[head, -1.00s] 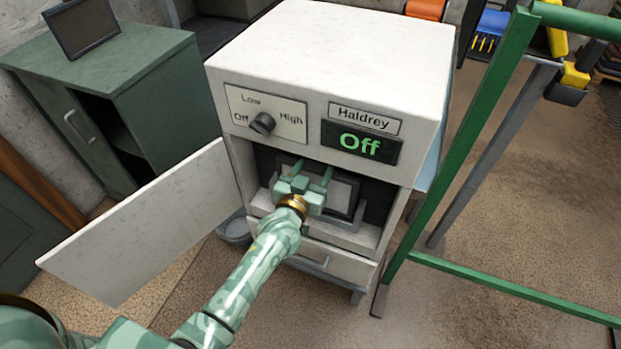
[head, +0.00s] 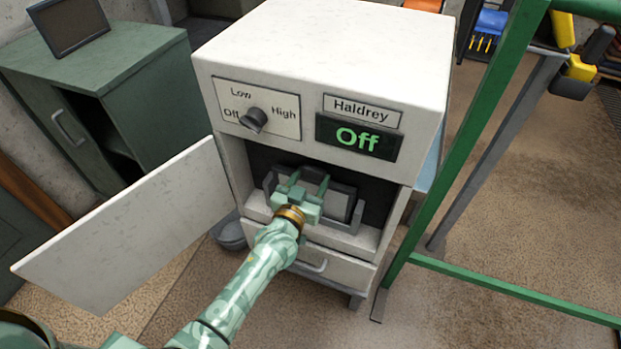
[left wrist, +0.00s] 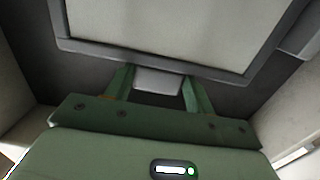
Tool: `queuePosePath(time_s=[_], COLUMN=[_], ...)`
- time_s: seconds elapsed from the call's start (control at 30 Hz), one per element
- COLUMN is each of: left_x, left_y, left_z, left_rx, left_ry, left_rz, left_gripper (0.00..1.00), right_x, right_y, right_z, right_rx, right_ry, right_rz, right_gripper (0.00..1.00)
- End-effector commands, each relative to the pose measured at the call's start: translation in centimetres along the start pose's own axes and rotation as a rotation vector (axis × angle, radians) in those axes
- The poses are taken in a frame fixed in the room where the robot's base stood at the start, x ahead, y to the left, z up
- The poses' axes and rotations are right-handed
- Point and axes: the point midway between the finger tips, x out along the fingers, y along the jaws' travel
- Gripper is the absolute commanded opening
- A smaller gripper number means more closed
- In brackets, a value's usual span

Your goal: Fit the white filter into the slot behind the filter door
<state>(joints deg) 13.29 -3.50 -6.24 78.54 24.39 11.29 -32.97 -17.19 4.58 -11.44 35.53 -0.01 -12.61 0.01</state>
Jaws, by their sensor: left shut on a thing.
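The filter (head: 337,203), a pale panel in a dark grey frame, is in the open bay of the white machine (head: 325,60). My left gripper (head: 308,180) is in front of it and shut on its small pale tab. In the left wrist view the fingers (left wrist: 158,84) sit on either side of that tab, with the pale panel (left wrist: 165,25) beyond. In the head view the filter looks tilted in the bay, with grey holder parts beside and below it. My gripper covers part of it, and I cannot tell how deep it sits. The filter door (head: 130,225) is swung open to the left. My right gripper is not in view.
A closed drawer (head: 325,262) is below the bay. The dial (head: 254,119) and the display (head: 357,137) reading "Off" are above. A green cabinet (head: 100,90) stands at left, and a green metal frame (head: 465,150) stands close on the right.

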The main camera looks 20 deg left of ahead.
Motion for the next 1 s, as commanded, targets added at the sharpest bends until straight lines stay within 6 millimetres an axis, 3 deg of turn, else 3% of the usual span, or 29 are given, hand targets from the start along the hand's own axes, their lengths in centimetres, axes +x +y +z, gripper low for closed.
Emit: queuePosePath(time_s=[0.1,0.13,0.2,0.57,0.77,1.0], left_x=[0.0,0.0,0.0,-0.6,-4.5,-11.1], left_y=[0.0,0.0,0.0,0.0,0.0,0.0], left_z=[-0.1,-0.1,-0.1,-0.1,-0.4,-0.5], left_rx=[0.000,0.000,0.000,0.001,0.001,0.000], left_ry=[0.001,0.001,0.001,-0.001,-0.001,0.000], left_rz=[0.000,0.000,0.000,0.000,0.000,0.000], left_gripper=[0.14,0.62,0.79,0.79,0.79,0.79], right_x=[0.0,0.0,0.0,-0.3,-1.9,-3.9], right_y=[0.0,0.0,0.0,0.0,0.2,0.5], right_z=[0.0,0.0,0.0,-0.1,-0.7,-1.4], right_rx=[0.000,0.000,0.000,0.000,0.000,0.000], right_ry=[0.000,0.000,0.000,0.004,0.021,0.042], right_rz=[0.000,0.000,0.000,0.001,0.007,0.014], right_gripper=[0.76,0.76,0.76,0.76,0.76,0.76])
